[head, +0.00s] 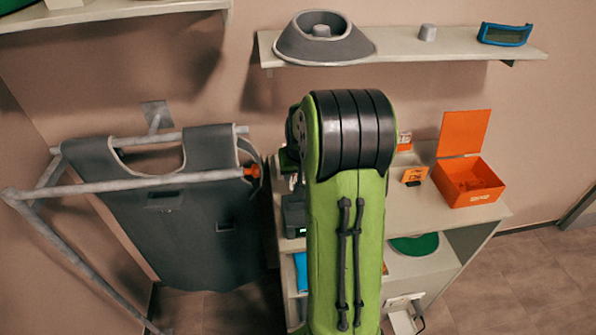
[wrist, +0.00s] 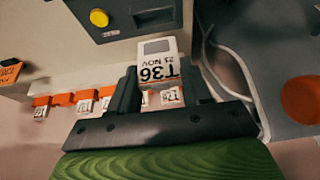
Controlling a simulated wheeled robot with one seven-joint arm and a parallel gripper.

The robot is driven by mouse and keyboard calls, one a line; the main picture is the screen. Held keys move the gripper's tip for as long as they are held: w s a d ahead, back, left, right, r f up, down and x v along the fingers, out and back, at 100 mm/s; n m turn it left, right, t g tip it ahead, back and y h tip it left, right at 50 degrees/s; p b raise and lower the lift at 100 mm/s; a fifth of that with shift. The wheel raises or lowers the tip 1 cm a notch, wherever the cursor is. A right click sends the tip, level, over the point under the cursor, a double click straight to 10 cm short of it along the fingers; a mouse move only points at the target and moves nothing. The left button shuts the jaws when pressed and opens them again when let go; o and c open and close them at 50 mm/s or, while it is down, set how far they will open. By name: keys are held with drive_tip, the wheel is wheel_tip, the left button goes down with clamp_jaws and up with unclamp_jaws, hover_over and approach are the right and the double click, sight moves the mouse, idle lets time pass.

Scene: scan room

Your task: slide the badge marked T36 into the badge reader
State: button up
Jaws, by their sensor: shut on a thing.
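In the wrist view, the badge marked T36 (wrist: 158,68) is a white card with black print, upside down in this picture, and a grey patch at its far end. My gripper (wrist: 157,84) is shut on it. The badge reader looks to be the dark grey box (wrist: 115,24) at the top, with a yellow round button and a dark slot (wrist: 155,17). The badge's far end points toward the slot, with a visible gap between them. In the head view my green arm hides the gripper and badge.
In the head view, an open orange box (head: 468,185) stands right on the counter; a grey apron (head: 190,225) hangs left.

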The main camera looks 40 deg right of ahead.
drive_tip(key=shift+f+b, duration=2.2)
drive_tip(key=shift+f, duration=0.7)
drive_tip(key=o, duration=1.1)
drive_tip(key=shift+r, duration=0.1)
drive_tip(key=p+v, duration=0.2)
drive_tip(key=v, duration=1.3)
drive_tip(key=shift+s+r, duration=0.25)
drive_tip(key=shift+r, duration=0.05)
drive_tip(key=shift+a, duration=0.1)
